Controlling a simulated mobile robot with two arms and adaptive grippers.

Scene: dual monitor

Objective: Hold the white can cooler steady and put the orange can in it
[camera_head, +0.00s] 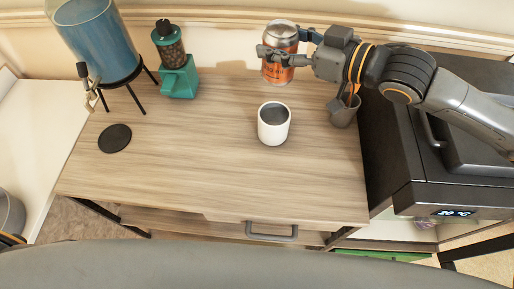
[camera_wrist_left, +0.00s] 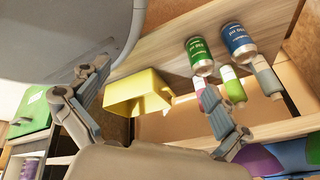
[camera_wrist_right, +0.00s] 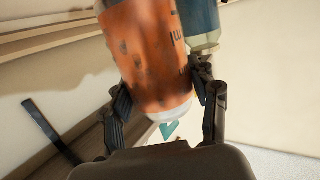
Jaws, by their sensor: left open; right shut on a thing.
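The white can cooler (camera_head: 273,126) stands upright and empty near the middle of the wooden desk. The orange can (camera_head: 278,73) is at the back of the desk, behind the cooler and apart from it. My right gripper (camera_head: 284,52) is shut on the can's upper part. The can also fills the upper middle of the right wrist view (camera_wrist_right: 150,60), between both fingers. I cannot tell how far it is above the desk. My left gripper (camera_wrist_left: 156,80) is open and empty in the left wrist view. It is outside the head view, and the cooler is not in its view.
A blue-filled dispenser (camera_head: 92,40) on black legs and a teal grinder (camera_head: 178,72) stand at the back left. A black coaster (camera_head: 115,138) lies at left. A grey cup (camera_head: 343,112) and a black printer-like machine (camera_head: 455,165) are at right. The desk's front is clear.

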